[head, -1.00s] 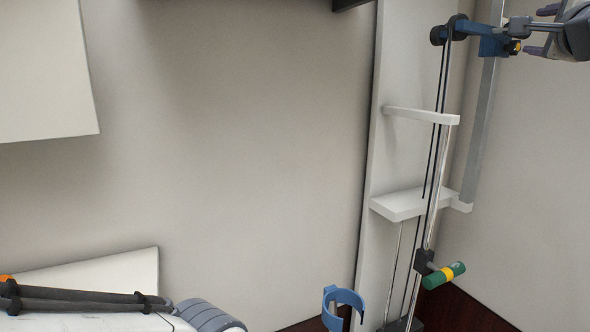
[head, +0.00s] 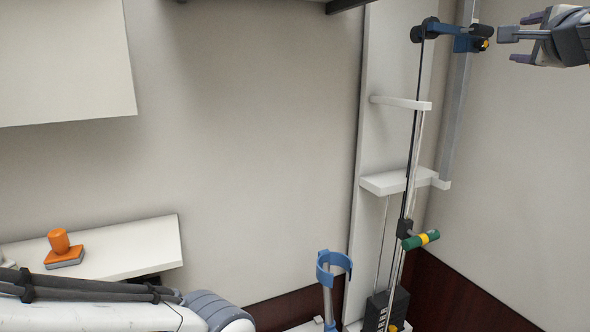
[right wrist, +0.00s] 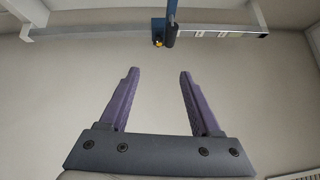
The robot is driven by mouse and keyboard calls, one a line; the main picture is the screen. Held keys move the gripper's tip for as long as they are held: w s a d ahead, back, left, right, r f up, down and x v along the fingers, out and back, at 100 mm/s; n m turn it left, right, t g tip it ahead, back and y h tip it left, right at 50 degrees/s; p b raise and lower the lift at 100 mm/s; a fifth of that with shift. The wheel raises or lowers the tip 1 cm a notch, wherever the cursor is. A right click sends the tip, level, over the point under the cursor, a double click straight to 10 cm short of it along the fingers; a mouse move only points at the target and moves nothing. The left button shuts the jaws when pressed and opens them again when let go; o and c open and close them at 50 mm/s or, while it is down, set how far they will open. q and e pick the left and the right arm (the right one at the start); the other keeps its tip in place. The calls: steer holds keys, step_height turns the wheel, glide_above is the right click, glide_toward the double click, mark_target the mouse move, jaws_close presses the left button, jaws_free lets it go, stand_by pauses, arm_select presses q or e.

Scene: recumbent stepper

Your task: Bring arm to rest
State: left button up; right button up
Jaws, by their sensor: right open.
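A blue arm (head: 466,40) with a dark wheel-like end (head: 431,29) and a black grip (head: 481,30) sits near the top of the machine's upright post. My right gripper (head: 519,38) is just to the right of it in the head view, with a small gap between them. In the right wrist view, the purple fingers (right wrist: 159,74) are apart with nothing between them. The blue arm (right wrist: 159,25) and the dark grip (right wrist: 170,38) show beyond the fingertips. My left arm crosses the lower left of the head view; its gripper is out of the frame.
Below, the machine has white shelves (head: 395,183), a green and yellow handle (head: 421,240), a dark weight stack (head: 385,308) and a blue ring holder (head: 333,264). An orange object (head: 60,242) lies on a white shelf (head: 130,248) at left. The middle wall is bare.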

steer(key=w+a+f+n+g+y, duration=0.35)
steer(key=a+f+n+y, duration=0.4)
steer(key=a+f, duration=0.8)
steer(key=s+a+f+n+g+y, duration=0.35)
steer(key=a+f+n, duration=0.35)
steer(key=a+f, duration=0.6)
steer(key=s+a+f+n+g, duration=0.4)
steer(key=s+a+f, duration=0.3)
steer(key=s+a, duration=0.15)
steer(key=s+f+n+g+h, duration=0.2)
steer(key=s+f+n, duration=0.4)
steer(key=s, duration=0.5)
steer(key=s+a+f+n+g+h, duration=0.1)
steer(key=s+f+n+g, duration=0.3)
steer(key=s+f, duration=0.5)
steer(key=shift+s+f+n+g+h, duration=0.25)
steer(key=shift+s+n+g+h, duration=0.15)
steer(key=shift+s+n, duration=0.6)
